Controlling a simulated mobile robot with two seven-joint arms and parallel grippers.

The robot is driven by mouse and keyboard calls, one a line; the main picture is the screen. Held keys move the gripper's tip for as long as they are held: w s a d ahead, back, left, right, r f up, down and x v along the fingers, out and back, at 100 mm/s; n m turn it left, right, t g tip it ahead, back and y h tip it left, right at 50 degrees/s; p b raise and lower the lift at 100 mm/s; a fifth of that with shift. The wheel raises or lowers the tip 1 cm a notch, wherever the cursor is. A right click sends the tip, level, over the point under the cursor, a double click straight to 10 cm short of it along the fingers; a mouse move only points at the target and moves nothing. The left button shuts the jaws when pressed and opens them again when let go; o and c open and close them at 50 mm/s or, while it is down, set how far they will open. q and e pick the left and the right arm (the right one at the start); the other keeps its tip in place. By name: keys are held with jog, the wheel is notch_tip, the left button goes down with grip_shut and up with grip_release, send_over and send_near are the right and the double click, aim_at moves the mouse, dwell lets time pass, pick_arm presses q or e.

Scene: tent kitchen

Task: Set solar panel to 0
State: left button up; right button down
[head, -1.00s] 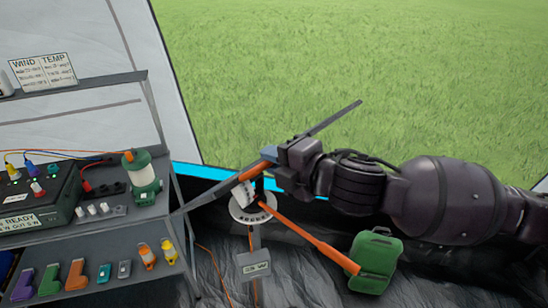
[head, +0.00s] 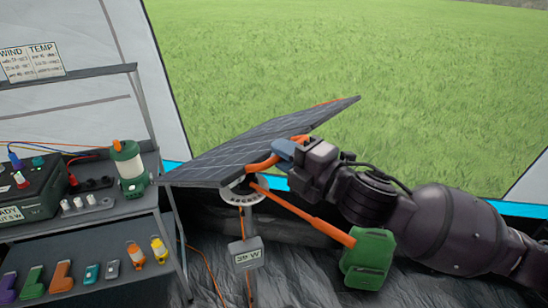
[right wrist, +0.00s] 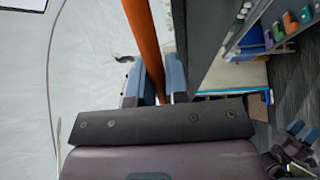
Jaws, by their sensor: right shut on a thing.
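The solar panel (head: 235,150) is a dark gridded sheet on a stand in the middle of the head view, its face tilted and partly showing. Under it are a round pale dial (head: 243,196) with marks too small to read and a grey box (head: 246,254) that seems to read 39 W. My right gripper (head: 284,150) is shut on an orange handle (head: 262,166) at the panel's near edge. In the right wrist view the orange bar (right wrist: 145,45) runs between the blue fingers.
A second orange bar (head: 305,212) slants from the stand toward a green container (head: 368,260) on the dark floor. At left, a shelf (head: 100,227) holds a power unit, a green lantern (head: 130,168) and several small coloured items. Grass lies beyond the tent opening.

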pick_arm(q)
notch_tip(320, 180, down, 6)
jog(key=b, duration=0.7)
jog(key=shift+d+f+g, duration=0.25)
jog(key=shift+d+g, duration=0.05)
jog(key=shift+d, duration=0.15)
pick_arm(e)
jog(key=s+d+f+t+y, duration=0.1)
jog(key=f, duration=0.5)
jog(key=s+d+f+t+y, duration=0.1)
jog(key=d+f, duration=0.1)
jog(key=f, duration=0.3)
jog(key=shift+s+f, duration=0.35)
jog(key=shift+f, duration=0.05)
pick_arm(q)
jog(key=shift+w+d, duration=0.1)
jog(key=shift+d, duration=0.05)
pick_arm(e)
jog(key=shift+f, duration=0.15)
jog(key=c, duration=1.1)
grip_release()
jog(key=shift+c, duration=0.2)
